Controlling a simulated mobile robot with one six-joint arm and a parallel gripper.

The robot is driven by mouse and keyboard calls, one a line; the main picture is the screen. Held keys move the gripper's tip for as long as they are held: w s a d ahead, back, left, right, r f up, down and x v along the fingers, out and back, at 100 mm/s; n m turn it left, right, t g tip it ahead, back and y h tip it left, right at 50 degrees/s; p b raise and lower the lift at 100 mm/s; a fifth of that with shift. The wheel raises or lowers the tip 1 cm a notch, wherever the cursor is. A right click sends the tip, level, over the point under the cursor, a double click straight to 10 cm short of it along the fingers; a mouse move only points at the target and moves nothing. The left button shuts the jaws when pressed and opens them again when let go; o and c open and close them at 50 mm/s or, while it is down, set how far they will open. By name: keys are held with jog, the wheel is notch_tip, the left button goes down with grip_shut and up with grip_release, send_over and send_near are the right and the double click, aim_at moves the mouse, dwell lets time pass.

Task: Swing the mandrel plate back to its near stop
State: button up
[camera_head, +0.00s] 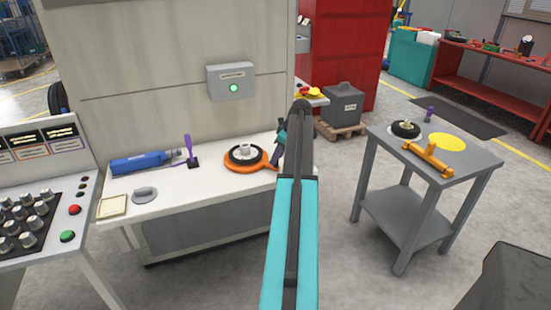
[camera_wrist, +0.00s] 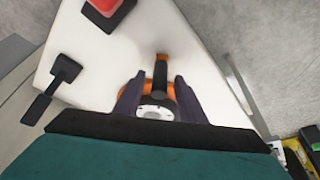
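The mandrel plate, an orange disc (camera_head: 233,164) with a black ring and a pale hub on it, lies on the white bench in the head view. In the wrist view its pale hub (camera_wrist: 153,112) is partly hidden behind my gripper's body. A dark-gripped handle (camera_wrist: 160,73) with an orange end stands out from the plate. My gripper (camera_wrist: 157,82) is open, with one dark finger on each side of the handle and small gaps between. In the head view my gripper (camera_head: 281,145) is at the plate's right side, partly hidden by my arm.
The white bench (camera_head: 205,187) also holds a blue tool (camera_head: 142,162), a purple upright handle (camera_head: 188,146) and a grey pad (camera_head: 145,195). A grey panel with a green button (camera_head: 234,87) stands behind. A separate grey table (camera_head: 470,165) is at the right, with clear floor between.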

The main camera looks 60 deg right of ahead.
jog(key=shift+x, duration=0.95)
grip_shut()
